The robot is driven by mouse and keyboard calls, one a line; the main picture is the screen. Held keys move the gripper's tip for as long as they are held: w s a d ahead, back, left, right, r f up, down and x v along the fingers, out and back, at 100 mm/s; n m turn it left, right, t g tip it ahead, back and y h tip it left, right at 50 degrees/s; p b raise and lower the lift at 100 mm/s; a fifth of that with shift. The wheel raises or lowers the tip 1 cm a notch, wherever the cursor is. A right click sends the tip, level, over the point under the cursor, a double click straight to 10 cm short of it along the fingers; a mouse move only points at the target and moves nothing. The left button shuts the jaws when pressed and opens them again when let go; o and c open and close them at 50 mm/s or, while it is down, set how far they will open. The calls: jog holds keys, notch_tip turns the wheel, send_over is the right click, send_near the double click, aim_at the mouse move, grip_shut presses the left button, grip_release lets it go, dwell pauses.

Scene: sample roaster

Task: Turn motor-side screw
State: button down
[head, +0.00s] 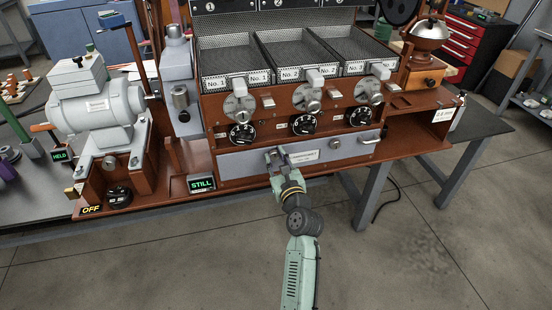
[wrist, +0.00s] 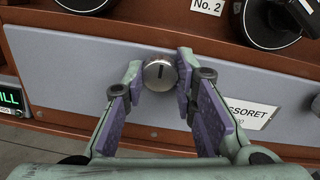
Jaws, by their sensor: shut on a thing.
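The motor-side screw (wrist: 159,76) is a round silver head with a short dark slot, on the grey front panel (wrist: 75,65) of the roaster. In the wrist view, the purple-padded fingers of my gripper (wrist: 161,70) stand on either side of the screw head, shut on it. In the head view my gripper (head: 277,155) reaches the left part of the grey panel (head: 240,163) and hides this screw. A second round screw (head: 335,143) shows farther right on the same panel. The grey motor (head: 95,105) stands at the left.
A white name label (wrist: 250,110) is right of my fingers. Black dials (head: 303,124) sit above the panel, a bar handle (head: 370,140) at its right. A green "STILL" display (head: 201,184) stands at lower left. The floor in front is free.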

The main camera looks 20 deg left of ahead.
dwell(0.5)
jog(key=c, duration=1.3)
grip_release()
jog(key=v, duration=1.2)
